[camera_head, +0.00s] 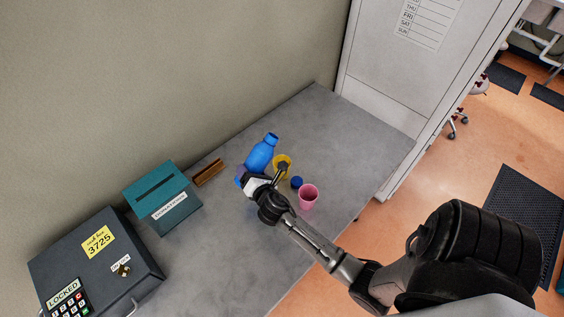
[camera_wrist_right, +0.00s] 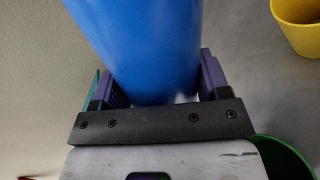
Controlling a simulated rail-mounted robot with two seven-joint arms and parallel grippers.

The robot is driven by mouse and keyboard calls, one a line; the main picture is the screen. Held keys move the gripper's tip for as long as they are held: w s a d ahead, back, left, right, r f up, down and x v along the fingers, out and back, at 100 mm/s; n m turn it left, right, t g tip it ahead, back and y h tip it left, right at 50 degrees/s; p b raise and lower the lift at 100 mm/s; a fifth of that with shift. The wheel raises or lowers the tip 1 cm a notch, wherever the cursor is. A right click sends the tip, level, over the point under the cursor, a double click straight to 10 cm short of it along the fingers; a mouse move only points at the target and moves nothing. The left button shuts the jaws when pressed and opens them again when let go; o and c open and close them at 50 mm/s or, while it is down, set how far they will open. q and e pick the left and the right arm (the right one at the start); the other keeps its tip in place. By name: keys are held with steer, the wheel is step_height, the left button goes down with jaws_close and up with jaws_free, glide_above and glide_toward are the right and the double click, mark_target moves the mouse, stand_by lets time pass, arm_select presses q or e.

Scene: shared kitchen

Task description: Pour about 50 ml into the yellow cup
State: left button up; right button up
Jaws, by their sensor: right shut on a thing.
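A blue bottle (camera_head: 261,153) is in my right gripper (camera_head: 258,176), whose purple-padded fingers sit on both sides of its body. In the right wrist view the bottle (camera_wrist_right: 145,45) fills the space between the fingers. I cannot tell whether it is tilted or clear of the counter. The yellow cup (camera_head: 286,159) stands just right of the bottle, partly hidden by my gripper. It also shows at the top right of the right wrist view (camera_wrist_right: 299,25), apart from the bottle. The cup's contents cannot be made out. My left gripper is out of view.
A small round blue thing (camera_head: 297,182) and a pink cup (camera_head: 309,198) stand near the counter's front edge. A green cup (camera_wrist_right: 285,160) shows in the wrist view. A brown block (camera_head: 209,173), teal box (camera_head: 162,197) and dark lockbox (camera_head: 95,262) are left. The counter's right end (camera_head: 355,140) is clear.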

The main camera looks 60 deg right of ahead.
steer(key=m, duration=0.1)
steer(key=a+b, duration=0.1)
steer(key=m+y, duration=0.1)
steer(key=shift+w+a+f+m, duration=0.3)
steer(key=shift+w+a, duration=0.05)
steer(key=shift+a, duration=0.05)
steer(key=shift+w+a+f+m+y+b, duration=0.15)
steer(key=shift+a+f+m+y+b, duration=0.3)
steer(key=shift+m+b, duration=0.6)
steer(key=r+p, duration=0.1)
steer(key=p, duration=0.1)
steer(key=r+m+p, duration=0.1)
steer(key=shift+d+y+p, duration=0.25)
steer(key=shift+d+p, duration=0.1)
steer(key=shift+f+b, duration=0.45)
steer(key=shift+f, duration=0.05)
steer(key=shift+f+m, duration=0.15)
steer(key=shift+m, duration=0.2)
steer(key=shift+f, duration=0.15)
steer(key=shift+m+y+p, duration=0.3)
steer(key=shift+m+p, duration=0.3)
steer(key=shift+p, duration=0.05)
steer(key=shift+a, duration=0.45)
